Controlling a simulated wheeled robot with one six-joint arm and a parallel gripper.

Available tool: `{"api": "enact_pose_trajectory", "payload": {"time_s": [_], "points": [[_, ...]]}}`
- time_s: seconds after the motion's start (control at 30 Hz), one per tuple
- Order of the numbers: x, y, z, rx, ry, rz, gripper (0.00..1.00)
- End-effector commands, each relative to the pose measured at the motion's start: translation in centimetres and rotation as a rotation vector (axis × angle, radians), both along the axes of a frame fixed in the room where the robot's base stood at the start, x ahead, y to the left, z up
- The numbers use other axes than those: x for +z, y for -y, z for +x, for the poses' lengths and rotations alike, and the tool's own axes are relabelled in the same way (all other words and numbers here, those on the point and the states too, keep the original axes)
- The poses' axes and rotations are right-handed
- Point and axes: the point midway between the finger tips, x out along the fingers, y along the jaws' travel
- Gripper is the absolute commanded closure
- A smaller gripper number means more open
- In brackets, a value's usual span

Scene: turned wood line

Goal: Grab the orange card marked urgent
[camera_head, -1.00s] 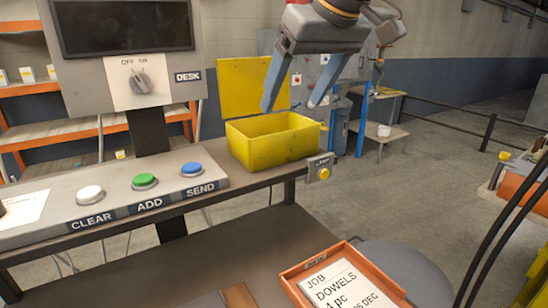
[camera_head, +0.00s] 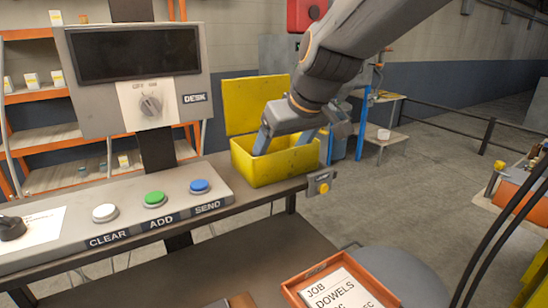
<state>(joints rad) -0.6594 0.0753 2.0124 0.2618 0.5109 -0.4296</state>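My gripper (camera_head: 284,145) points down over the open yellow box (camera_head: 272,173) on the bench. Its two fingers are spread apart and their tips reach to the box's opening. The inside of the box is mostly hidden by the front wall and the gripper. I see no orange card marked urgent in this view; whether one lies in the box I cannot tell.
The box's raised yellow lid (camera_head: 252,100) stands behind the gripper. Left are the desk panel (camera_head: 135,80) and the white, green and blue buttons (camera_head: 155,199). An orange-rimmed tray (camera_head: 296,291) holding a white job card is at the front.

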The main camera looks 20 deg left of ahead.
Motion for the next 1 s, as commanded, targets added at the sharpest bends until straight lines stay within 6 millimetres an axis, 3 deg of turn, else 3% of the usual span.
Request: {"api": "enact_pose_trajectory", "payload": {"time_s": [0.37, 0.6, 0.63, 0.87, 1.0], "points": [[-0.8, -0.3, 0.3, -0.001, 0.001, -0.001, 0.25], [-0.8, -0.3, 0.3, -0.001, 0.001, -0.001, 0.66], [-0.8, -0.3, 0.3, -0.001, 0.001, -0.001, 0.67], [-0.6, -0.3, 0.3, -0.001, 0.001, 0.0, 0.67], [0.6, -0.4, 0.4, 0.002, 0.004, 0.002, 0.67]]}}
